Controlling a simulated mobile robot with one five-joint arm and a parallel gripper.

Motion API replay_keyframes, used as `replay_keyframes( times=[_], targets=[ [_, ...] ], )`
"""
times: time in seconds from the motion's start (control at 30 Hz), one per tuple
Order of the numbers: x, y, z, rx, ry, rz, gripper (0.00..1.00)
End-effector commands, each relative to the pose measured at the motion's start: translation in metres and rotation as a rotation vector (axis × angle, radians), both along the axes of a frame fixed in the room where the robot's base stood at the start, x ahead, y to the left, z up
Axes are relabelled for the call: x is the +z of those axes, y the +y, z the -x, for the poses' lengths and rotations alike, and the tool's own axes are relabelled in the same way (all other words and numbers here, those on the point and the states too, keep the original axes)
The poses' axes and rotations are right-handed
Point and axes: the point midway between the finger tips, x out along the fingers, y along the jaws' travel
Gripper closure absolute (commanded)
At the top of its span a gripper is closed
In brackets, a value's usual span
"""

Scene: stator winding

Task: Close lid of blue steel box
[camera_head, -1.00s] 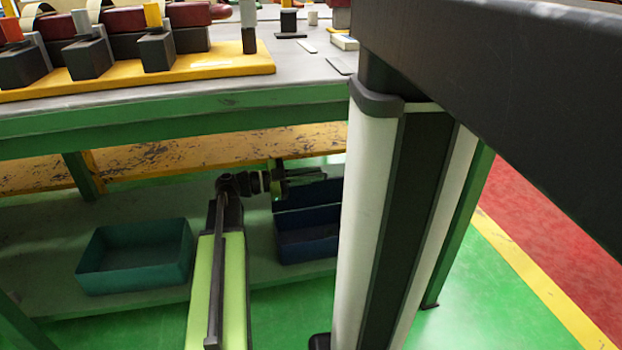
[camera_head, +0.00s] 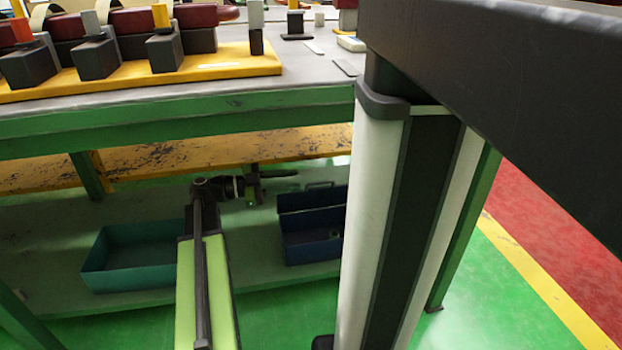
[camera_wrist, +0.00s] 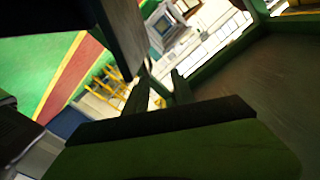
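The blue steel box (camera_head: 314,246) stands on the lower shelf, just left of my column. Its lid (camera_head: 312,199) is raised at the back with a handle on its top edge, so the box is open. The column hides part of its right side. My gripper (camera_head: 275,176) is at the left of the raised lid, apart from the box as far as I can see. It looks empty.
A teal open bin (camera_head: 135,278) stands left of my arm on the same shelf (camera_head: 50,250). The green table edge (camera_head: 200,115) and a yellow beam (camera_head: 220,147) lie above and behind. Green floor is free in front.

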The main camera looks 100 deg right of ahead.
Motion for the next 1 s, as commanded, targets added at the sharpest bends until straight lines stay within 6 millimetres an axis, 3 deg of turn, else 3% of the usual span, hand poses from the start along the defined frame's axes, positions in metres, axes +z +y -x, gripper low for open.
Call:
replay_keyframes(
  times=[0.03,0.2,0.37,1.0],
  targets=[
    [0.000,0.000,-0.016,0.004,0.000,0.000,0.69],
    [0.000,0.005,-0.058,0.003,-0.001,0.000,0.69],
    [0.000,0.008,-0.081,0.001,0.000,0.000,0.69],
    [0.003,0.010,-0.091,0.005,0.000,0.000,0.69]
  ],
)
